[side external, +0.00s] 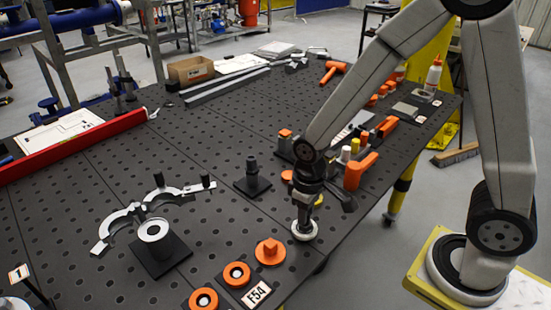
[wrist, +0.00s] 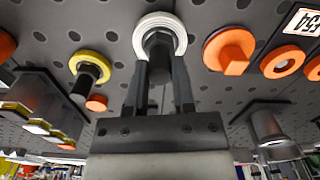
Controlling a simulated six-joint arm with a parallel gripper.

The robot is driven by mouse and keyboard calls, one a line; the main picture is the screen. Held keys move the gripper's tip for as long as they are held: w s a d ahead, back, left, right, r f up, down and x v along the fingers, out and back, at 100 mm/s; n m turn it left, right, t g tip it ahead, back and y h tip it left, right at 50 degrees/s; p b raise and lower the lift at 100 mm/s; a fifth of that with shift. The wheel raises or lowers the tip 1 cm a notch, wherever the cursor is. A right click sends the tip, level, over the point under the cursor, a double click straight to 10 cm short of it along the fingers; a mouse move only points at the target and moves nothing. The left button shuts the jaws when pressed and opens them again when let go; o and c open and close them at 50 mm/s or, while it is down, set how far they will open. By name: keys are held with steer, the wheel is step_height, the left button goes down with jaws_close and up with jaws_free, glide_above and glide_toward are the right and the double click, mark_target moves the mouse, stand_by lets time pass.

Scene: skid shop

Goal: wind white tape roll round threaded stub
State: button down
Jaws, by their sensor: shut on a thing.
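The white tape roll (side external: 304,232) is low over the black table near its front edge, in the side external view. My gripper (side external: 305,212) points down onto it and is shut on its dark centre piece. In the wrist view the white roll (wrist: 160,22) rings this dark piece between my fingertips (wrist: 160,72). I cannot tell whether the roll touches the table. A dark stepped post on a square base (side external: 252,178) stands to the left and may be the threaded stub. Its threads are too small to make out.
A yellow roll on a dark peg (wrist: 92,66) is close beside. An orange cap (side external: 270,251) and orange rings (side external: 236,274) lie to the front left. A pale-topped cylinder (side external: 153,231) stands farther left. Orange tools (side external: 360,172) line the right edge.

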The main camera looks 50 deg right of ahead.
steer(key=shift+r, duration=2.25)
steer(key=shift+w, duration=0.15)
steer(key=w+d+r+m, duration=0.1)
steer(key=w+d+r, duration=0.2)
steer(key=w, duration=0.5)
steer(key=w+d+r+m, duration=0.2)
steer(key=w+d+r, duration=0.2)
steer(key=w+r, duration=0.2)
steer(key=w, duration=0.2)
steer(key=shift+w+d+r, duration=0.15)
steer(key=shift+w+r, duration=0.05)
steer(key=shift+w, duration=0.2)
steer(key=shift+f, duration=0.2)
steer(key=shift+f, duration=1.6)
steer(key=shift+f, duration=2.2)
